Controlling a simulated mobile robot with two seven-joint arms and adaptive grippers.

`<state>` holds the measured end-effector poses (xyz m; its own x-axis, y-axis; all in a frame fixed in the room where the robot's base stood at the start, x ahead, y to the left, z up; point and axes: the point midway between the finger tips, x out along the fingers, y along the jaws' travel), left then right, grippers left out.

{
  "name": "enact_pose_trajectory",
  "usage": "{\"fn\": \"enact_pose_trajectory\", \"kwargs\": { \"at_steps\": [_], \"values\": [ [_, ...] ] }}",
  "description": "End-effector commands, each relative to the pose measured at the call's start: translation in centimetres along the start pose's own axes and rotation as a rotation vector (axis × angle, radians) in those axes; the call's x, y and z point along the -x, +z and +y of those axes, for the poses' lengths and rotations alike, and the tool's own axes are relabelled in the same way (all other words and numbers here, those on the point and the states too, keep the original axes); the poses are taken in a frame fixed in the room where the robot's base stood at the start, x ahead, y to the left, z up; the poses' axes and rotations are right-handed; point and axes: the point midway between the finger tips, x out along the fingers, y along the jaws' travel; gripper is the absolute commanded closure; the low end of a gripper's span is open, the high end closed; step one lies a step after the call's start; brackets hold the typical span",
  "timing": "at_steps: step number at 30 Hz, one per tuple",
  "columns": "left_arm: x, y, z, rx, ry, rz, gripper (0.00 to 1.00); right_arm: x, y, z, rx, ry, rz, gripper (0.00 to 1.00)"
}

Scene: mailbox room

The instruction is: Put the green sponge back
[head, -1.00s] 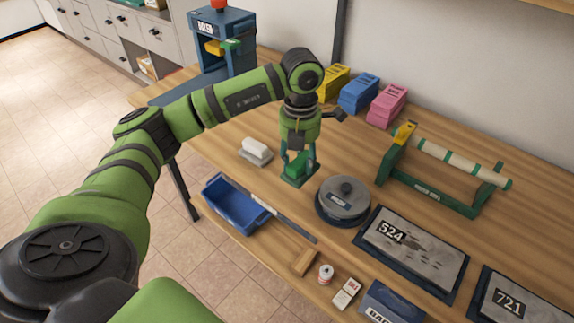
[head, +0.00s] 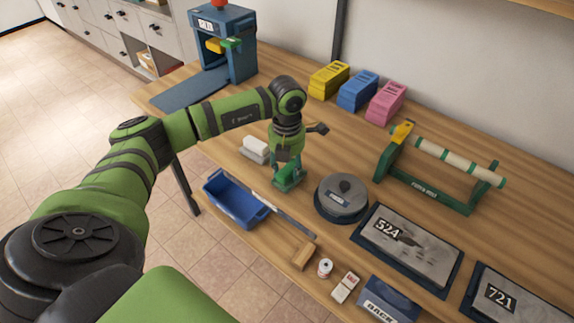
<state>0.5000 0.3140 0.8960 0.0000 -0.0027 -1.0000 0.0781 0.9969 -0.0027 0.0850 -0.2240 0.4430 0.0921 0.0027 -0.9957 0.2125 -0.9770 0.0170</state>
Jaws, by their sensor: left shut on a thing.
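My left gripper (head: 287,180) points down and is shut on the green sponge (head: 285,176). The sponge is partly hidden by the fingers. It is low, at or just above the wooden table, between the white block on a grey base (head: 255,147) and the round grey lidded tin (head: 341,200). A green base or tray under the sponge cannot be told apart from it clearly. My right gripper is not in view.
A blue bin (head: 232,203) stands at the table's front edge. Yellow, blue (head: 358,90) and pink boxes line the wall. A green roll holder (head: 437,175) stands right. Panels 524 (head: 412,245) and 721 lie at the right. A blue press (head: 225,45) stands at the back left.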

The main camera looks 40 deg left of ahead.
Motion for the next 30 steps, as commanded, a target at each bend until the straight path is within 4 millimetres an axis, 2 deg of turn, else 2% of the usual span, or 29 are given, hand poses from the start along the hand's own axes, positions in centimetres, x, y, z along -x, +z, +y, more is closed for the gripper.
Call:
{"fn": "enact_pose_trajectory", "kwargs": {
  "at_steps": [1,2,3,12,15,17,20,30],
  "values": [
    [-0.2,0.0,0.0,0.0,0.0,0.0,0.54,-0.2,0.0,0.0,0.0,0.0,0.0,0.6],
    [-0.1,0.0,0.0,0.0,0.0,0.0,0.42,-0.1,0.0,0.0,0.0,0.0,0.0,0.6],
    [-0.1,0.0,0.0,0.0,0.0,0.0,0.34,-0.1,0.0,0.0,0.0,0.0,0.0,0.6],
    [-0.1,0.0,0.0,0.0,0.0,0.001,0.34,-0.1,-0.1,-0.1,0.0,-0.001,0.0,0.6],
    [0.4,0.0,0.0,0.0,0.0,0.0,0.34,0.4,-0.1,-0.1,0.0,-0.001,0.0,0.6],
    [0.8,0.1,0.0,0.0,-0.001,-0.003,0.34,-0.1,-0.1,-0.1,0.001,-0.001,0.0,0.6],
    [2.4,0.2,0.0,-0.002,0.0,-0.006,0.34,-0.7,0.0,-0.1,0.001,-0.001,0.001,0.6],
    [9.5,0.1,0.0,-0.001,0.0,-0.006,0.34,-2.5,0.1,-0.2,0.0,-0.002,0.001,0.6]
  ]
}}
